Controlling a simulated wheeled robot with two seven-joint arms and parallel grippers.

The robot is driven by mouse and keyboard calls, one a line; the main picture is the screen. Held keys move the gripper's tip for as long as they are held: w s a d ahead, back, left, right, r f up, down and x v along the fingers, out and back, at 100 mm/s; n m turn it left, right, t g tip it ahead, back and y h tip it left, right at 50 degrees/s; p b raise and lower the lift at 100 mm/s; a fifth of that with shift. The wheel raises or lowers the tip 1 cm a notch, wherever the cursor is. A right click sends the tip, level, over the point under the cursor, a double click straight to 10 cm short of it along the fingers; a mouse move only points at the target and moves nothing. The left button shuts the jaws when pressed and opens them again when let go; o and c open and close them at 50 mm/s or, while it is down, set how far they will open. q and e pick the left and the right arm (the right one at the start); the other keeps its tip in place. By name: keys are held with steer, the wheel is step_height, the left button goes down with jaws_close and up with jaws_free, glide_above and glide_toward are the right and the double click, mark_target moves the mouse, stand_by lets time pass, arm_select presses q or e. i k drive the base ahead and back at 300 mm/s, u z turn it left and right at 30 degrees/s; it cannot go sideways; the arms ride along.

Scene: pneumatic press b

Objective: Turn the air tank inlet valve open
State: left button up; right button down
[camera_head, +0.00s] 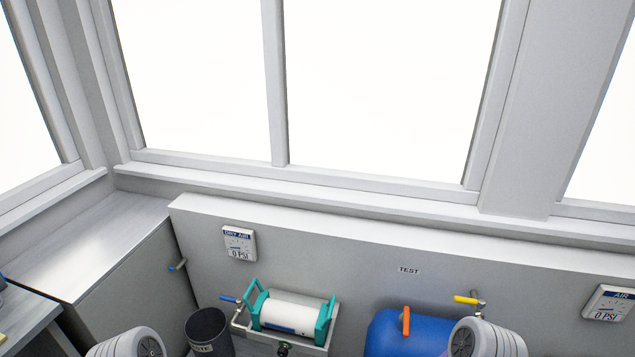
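A blue tank (385,335) lies at the lower middle right, cut off by the bottom edge. An orange lever handle (406,320) stands upright at its top. A yellow lever handle (467,300) points left on a metal valve fitting (478,297) at the wall, above the tank's right part. Which of these is the inlet valve cannot be told from labels. My grey ribbed arm parts show at the bottom left and in front of the tank's right side, hiding part of it. Neither gripper shows.
A white cylinder (290,312) in a teal frame sits left of the tank, with a blue-handled valve (230,299) beside it. A dark bin (207,333) stands further left. Gauges marked DRY AIR (239,243) and AIR (609,303) read 0 PSI.

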mark_target(480, 303)
steer(key=u, duration=0.15)
steer(key=k, duration=0.55)
steer(key=z, duration=1.2)
steer(key=i, duration=0.5)
